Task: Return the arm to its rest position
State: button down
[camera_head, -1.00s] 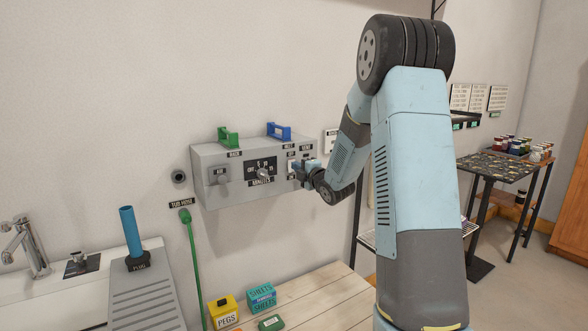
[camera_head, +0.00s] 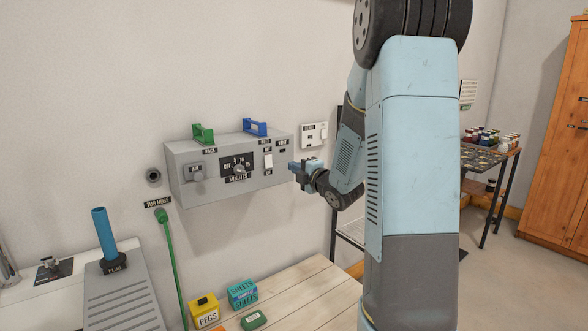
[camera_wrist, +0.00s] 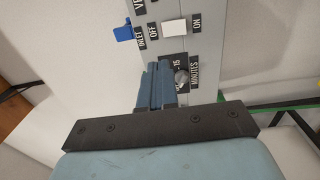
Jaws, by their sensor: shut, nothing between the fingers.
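My arm reaches up and forward in the head view, with my gripper (camera_head: 305,169) just right of the grey control box (camera_head: 222,187) on the wall. A small gap shows between the gripper and the box's right end. In the wrist view my gripper (camera_wrist: 154,88) is shut and empty, its blue fingers together. Past the fingers are the timer knob (camera_wrist: 182,78) marked MINUTES and the white rocker switch (camera_wrist: 174,28) between OFF and ON labels. The upper part of my arm is cut off by the top edge of the head view.
Green (camera_head: 203,134) and blue (camera_head: 255,127) brackets stand on the box. A white wall plate (camera_head: 314,134) is above my gripper. Below are a wooden bench (camera_head: 300,290), a yellow PEGS box (camera_head: 205,311) and a SHEETS box (camera_head: 242,293). A dark rack (camera_head: 485,160) stands right.

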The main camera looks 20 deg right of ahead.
dwell(0.3)
jog(key=s+a+r+m+g+h, duration=0.3)
jog(key=s+r+m+g+h, duration=0.25)
jog(key=s+m, duration=0.6)
jog(key=s+a+m+g, duration=0.3)
jog(key=s+a+m, duration=0.1)
jog(key=s, duration=0.8)
jog(key=s+a+f+m+g+y, duration=0.1)
jog(key=s+a+m+g, duration=0.2)
jog(key=s, duration=1)
jog(key=shift+a+m, duration=0.35)
jog(key=shift+m, duration=0.8)
